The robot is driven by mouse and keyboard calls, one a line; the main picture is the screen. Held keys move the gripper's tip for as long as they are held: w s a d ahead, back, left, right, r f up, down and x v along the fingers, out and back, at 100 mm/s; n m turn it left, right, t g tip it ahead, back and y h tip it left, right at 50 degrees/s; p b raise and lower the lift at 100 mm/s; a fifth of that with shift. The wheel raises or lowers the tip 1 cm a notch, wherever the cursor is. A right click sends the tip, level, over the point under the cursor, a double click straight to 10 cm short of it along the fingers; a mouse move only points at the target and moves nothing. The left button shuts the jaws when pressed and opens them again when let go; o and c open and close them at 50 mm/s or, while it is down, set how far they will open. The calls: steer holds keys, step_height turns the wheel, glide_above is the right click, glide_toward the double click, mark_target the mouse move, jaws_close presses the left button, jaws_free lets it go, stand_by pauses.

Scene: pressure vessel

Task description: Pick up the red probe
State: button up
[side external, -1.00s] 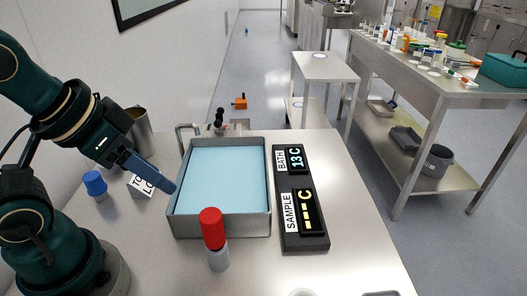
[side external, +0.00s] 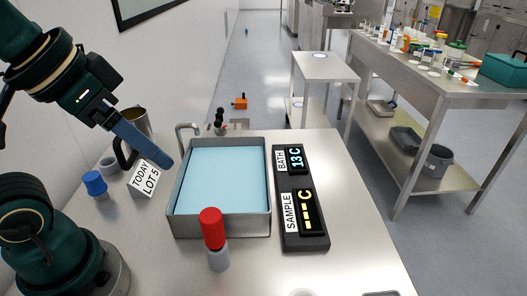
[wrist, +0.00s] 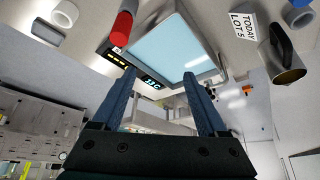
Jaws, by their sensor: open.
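The red probe (side external: 212,228) is a red cylinder upright in a grey holder (side external: 218,258), at the near edge of the water bath (side external: 177,224). In the wrist view the red probe (wrist: 124,22) shows at the top, left of centre. My gripper (side external: 168,163) is above the bath's left side, up and to the left of the probe in the picture, and apart from it. In the wrist view my gripper (wrist: 160,75) has its two blue fingers wide apart with nothing between them. The side view shows the fingers nearly overlapping.
A black display panel (side external: 304,241) lies right of the bath. A card reading TODAY LOT 5 (side external: 149,179), a blue-capped container (side external: 95,183) and a metal jug (side external: 136,121) stand to the left. A tap (side external: 182,127) is at the bath's back. The table's right side is mostly clear.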

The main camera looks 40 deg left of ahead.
steer(key=w+a+r+t+y, duration=0.2)
steer(key=w+a+r+t, duration=0.2)
steer(key=w, duration=0.3)
steer(key=w+a+r+t+y, duration=0.2)
steer(key=w+a+r+t, duration=0.15)
steer(key=w, duration=0.35)
steer(key=w+d+r+m+t+h, duration=0.35)
steer(key=w+d+m+h, duration=0.2)
steer(key=m+h, duration=0.2)
steer(key=m+g+h, duration=1)
steer(key=m+g, duration=0.1)
steer(key=g, duration=0.6)
glide_above(204, 210)
step_height(204, 210, down, 12)
steer(key=r, duration=0.1)
steer(key=shift+n, duration=0.25)
steer(key=f, duration=1)
steer(key=shift+a+f, duration=0.2)
steer(key=shift+f, duration=0.2)
steer(key=shift+x, duration=2.55)
steer(key=shift+w+f, duration=0.1)
